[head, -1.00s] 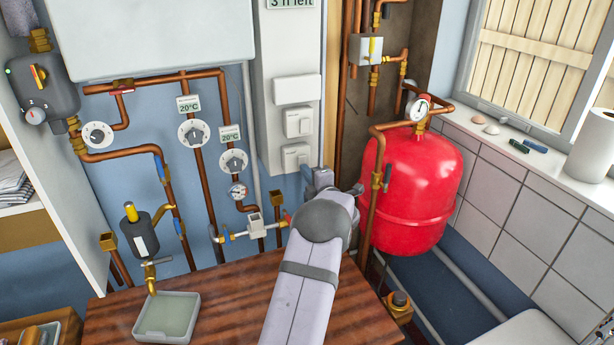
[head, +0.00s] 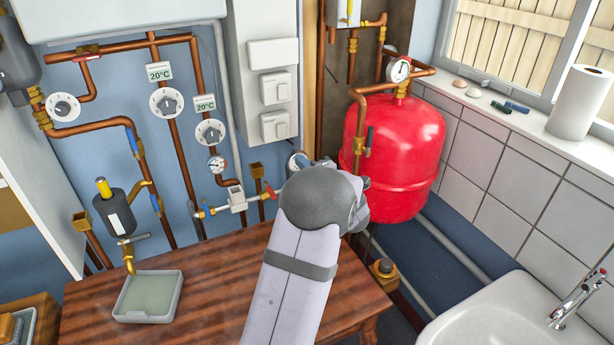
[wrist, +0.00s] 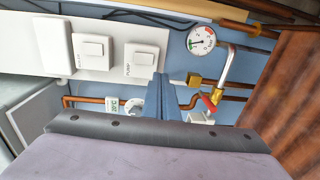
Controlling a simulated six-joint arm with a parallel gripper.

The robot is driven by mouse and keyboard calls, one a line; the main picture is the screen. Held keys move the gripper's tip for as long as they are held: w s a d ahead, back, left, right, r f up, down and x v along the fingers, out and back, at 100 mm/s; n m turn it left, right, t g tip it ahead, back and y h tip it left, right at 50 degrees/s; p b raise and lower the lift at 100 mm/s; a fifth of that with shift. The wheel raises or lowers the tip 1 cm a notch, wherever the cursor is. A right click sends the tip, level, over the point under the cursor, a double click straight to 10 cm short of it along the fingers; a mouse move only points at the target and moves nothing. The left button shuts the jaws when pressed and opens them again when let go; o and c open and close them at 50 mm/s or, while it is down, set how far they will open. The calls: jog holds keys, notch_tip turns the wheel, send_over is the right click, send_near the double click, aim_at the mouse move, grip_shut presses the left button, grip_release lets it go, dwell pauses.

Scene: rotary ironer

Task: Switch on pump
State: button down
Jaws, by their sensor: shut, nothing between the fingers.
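The pump switch, a white rocker on a square plate, is the lower of two switches on the white panel in the head view (head: 275,125). In the wrist view it carries the label PUMP (wrist: 141,60). Its rocker position is too small to tell. My gripper (wrist: 161,78) shows in the wrist view as blue-grey fingers shut together with nothing between them. The fingertips appear just beside the pump switch's plate, toward the pipes; I cannot tell how far in front of the wall they are. In the head view my arm hides the fingers.
A similar switch (head: 275,88) and a blank white plate (head: 273,52) sit above. Copper pipes with dials (head: 210,132) run left of the panel. A red tank (head: 395,150) stands right of it. A wooden table (head: 215,275) with a shallow tray (head: 148,297) lies below.

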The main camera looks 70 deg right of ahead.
jog(key=shift+f+b+v, duration=0.25)
jog(key=shift+b+v, duration=0.05)
jog(key=shift+v, duration=1)
